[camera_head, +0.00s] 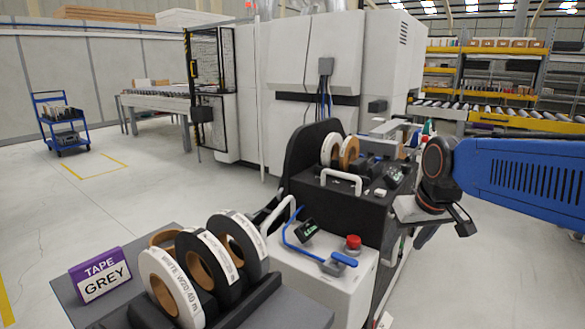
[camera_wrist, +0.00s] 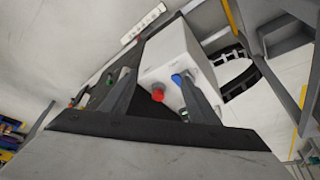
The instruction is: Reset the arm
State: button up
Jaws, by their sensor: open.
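My blue arm reaches in from the right in the head view, and my gripper (camera_head: 463,224) hangs at its end, right of the dark edge-banding unit (camera_head: 352,212). In the wrist view my gripper (camera_wrist: 155,82) shows two grey fingers spread apart with nothing held between them. Beyond the fingers is the white control box (camera_wrist: 165,52) with a red button (camera_wrist: 158,95) and a blue handle (camera_wrist: 180,78). The same white box (camera_head: 340,285) stands at the lower middle of the head view, apart from my gripper.
A grey tape stand (camera_head: 290,312) with several tape rolls and a purple "TAPE GREY" sign (camera_head: 100,276) is at the lower left. A blue cart (camera_head: 60,123) stands far left. A large white machine (camera_head: 316,58) fills the back. The left floor is mostly clear.

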jog(key=s+d+f, duration=0.1)
jog(key=s+f, duration=0.3)
jog(key=s, duration=0.5)
jog(key=s+d+f+m, duration=0.1)
jog(key=s+f, duration=0.3)
jog(key=s, duration=0.5)
jog(key=shift+s+d+f+m+h, duration=0.25)
jog(key=shift+s+m+h, duration=0.05)
jog(key=shift+s, duration=0.05)
dwell(1.9)
